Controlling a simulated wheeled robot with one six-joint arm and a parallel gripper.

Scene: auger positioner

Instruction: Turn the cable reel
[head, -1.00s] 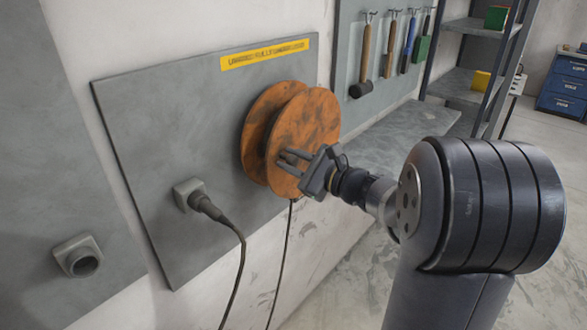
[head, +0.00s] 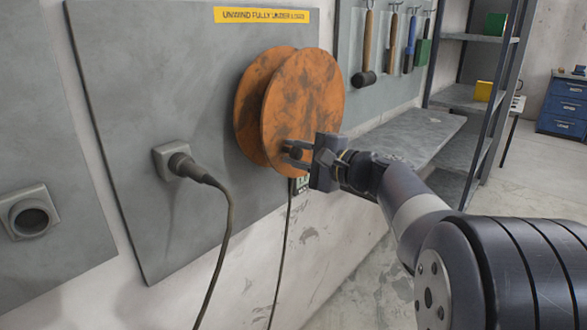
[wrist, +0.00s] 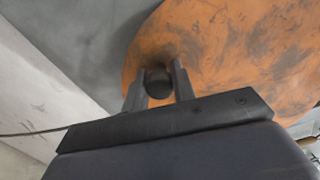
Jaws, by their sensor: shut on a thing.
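The orange, scuffed cable reel (head: 305,100) is mounted on a grey wall panel in the head view. It also fills the upper right of the wrist view (wrist: 240,60). My gripper (head: 290,151) is at the lower part of the reel's front disc. In the wrist view my gripper (wrist: 158,82) is shut on a dark round knob (wrist: 158,84) that stands out near the disc's edge. A dark cable (head: 283,250) hangs down from beneath the reel.
A yellow label (head: 262,15) is above the reel. A plug with a thick cable (head: 185,165) sits in a socket to the left, and an empty socket (head: 30,215) is farther left. A grey bench (head: 410,140), hanging tools (head: 411,45) and shelves (head: 470,95) stand at right.

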